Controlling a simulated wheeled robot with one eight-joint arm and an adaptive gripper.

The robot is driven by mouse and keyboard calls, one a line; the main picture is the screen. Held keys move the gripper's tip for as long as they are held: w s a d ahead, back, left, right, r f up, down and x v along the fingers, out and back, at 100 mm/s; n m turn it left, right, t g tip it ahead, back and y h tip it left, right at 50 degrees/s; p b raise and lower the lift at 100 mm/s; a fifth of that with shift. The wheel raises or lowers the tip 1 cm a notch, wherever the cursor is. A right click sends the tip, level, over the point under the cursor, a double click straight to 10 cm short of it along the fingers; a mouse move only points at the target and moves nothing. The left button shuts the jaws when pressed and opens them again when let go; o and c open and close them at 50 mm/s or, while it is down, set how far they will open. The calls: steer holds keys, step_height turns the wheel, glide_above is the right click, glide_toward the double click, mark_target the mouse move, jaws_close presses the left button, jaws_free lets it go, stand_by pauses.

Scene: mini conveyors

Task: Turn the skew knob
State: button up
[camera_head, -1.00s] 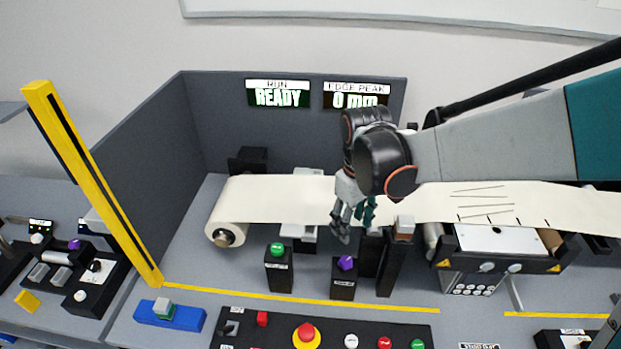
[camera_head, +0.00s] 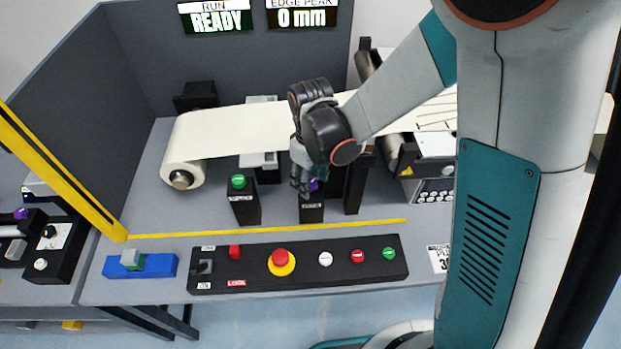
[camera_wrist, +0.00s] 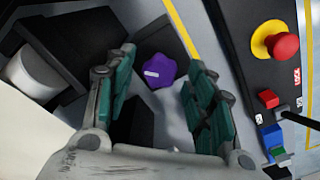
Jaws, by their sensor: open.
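A purple lobed knob (camera_head: 314,186) with a white mark sits on top of a black post (camera_head: 311,209) in front of the paper web. It is partly hidden by my gripper in the head view. The post's label is too small to read. My gripper (camera_head: 303,188) is open and points down at this knob. In the wrist view the purple knob (camera_wrist: 159,71) shows between the two teal fingers of my gripper (camera_wrist: 162,80), with a visible gap on each side. A green knob (camera_head: 238,182) sits on another black post to the left.
The paper web (camera_head: 240,131) runs behind the posts from a roll (camera_head: 184,160). A taller dark post (camera_head: 356,185) stands close on the right. A control panel (camera_head: 330,276) with an emergency stop (camera_head: 280,259) lies in front of the yellow line. The run display (camera_head: 217,19) reads READY.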

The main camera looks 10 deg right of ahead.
steer(key=c, duration=1.1)
steer(key=shift+o, duration=0.2)
steer(key=m+b, duration=0.1)
steer(key=m, duration=0.2)
steer(key=shift+m, duration=0.4)
steer(key=shift+m+b, duration=0.5)
steer(key=shift+m, duration=1.5)
